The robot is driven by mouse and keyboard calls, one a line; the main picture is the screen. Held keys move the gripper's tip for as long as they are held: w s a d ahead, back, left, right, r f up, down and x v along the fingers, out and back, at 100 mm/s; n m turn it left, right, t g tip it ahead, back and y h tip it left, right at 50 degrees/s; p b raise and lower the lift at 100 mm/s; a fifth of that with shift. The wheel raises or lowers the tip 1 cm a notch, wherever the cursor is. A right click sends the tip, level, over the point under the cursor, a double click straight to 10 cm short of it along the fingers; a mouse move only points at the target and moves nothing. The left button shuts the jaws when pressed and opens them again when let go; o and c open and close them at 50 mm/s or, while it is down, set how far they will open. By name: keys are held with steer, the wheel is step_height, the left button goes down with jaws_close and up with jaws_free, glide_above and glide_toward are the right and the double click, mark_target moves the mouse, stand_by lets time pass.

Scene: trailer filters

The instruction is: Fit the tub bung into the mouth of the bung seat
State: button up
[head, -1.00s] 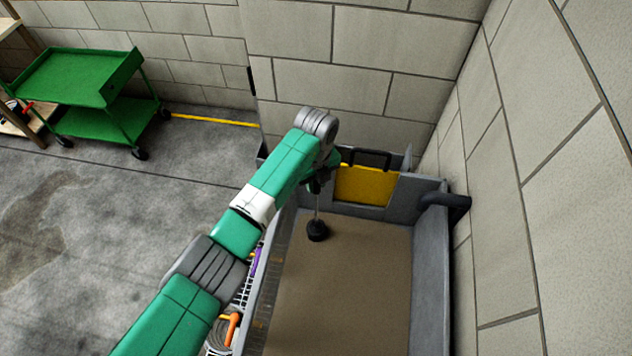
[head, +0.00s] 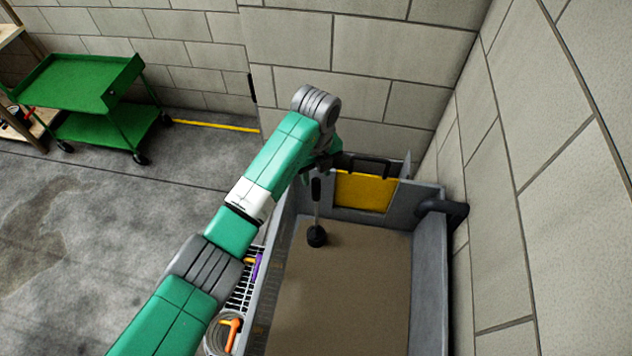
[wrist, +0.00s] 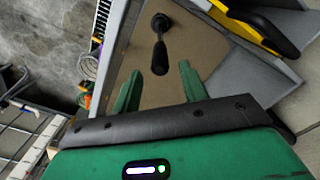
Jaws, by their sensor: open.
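The tub bung (head: 317,236) is a black plug on a thin pale rod with a black handle at the top. It stands roughly upright in the brown-filled tub, near its far left corner. The wrist view shows its black handle (wrist: 160,60) beyond and between my finger tips, apart from them. My gripper (wrist: 158,70) is open and empty, its two green fingers spread; in the head view it is mostly hidden by my arm, just above the handle. The bung seat is not visible, so I cannot tell whether the plug sits in its mouth.
Grey tub walls (head: 430,270) surround the brown surface. A yellow panel (head: 364,192) with a black handle stands at the far wall, close to my gripper. A black pipe (head: 445,208) is at the right. A rack with orange and purple items (head: 245,285) hangs left.

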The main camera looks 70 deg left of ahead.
step_height(320, 180, up, 4)
steer(key=shift+r, duration=0.2)
stand_by(0.6)
